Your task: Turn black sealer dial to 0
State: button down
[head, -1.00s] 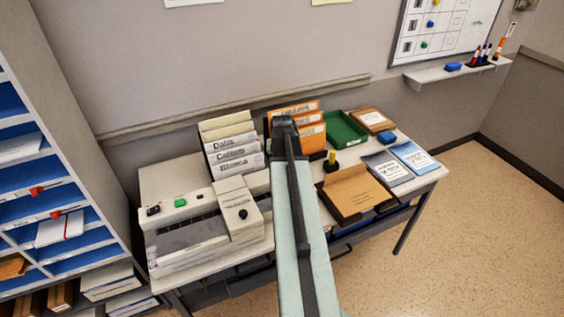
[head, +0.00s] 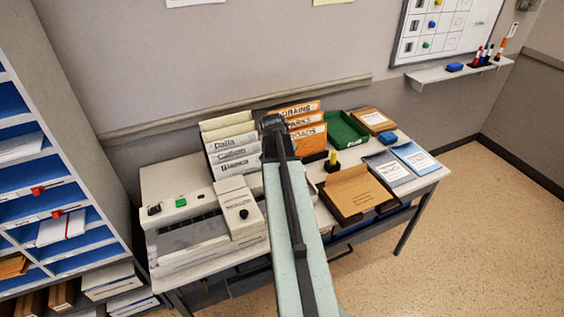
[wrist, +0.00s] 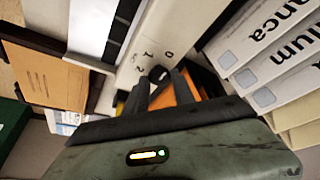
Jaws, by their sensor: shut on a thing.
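The black sealer dial (wrist: 158,74) shows in the wrist view on a pale panel with small printed digits, a 0 among them. My gripper (wrist: 160,79) has its two dark fingers on either side of the dial and is shut on it. The dial's pointer mark is too small to read. In the head view, my arm hides the dial and my fingers. A pale part, probably the sealer's body (head: 257,181), shows just left of my arm.
A pale machine with a green button (head: 180,203) and a black knob (head: 244,213) stands left. White-labelled folders (head: 233,155) and orange folders (head: 308,131) stand behind. A brown folder (head: 352,190) and a green tray (head: 347,128) lie right.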

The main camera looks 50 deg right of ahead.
jog(key=shift+w+a, duration=0.2)
jog(key=c, duration=1.1)
grip_release()
jog(key=shift+a, duration=0.1)
jog(key=shift+o, duration=0.2)
jog(key=p+v, duration=0.7)
jog(key=shift+r, duration=0.35)
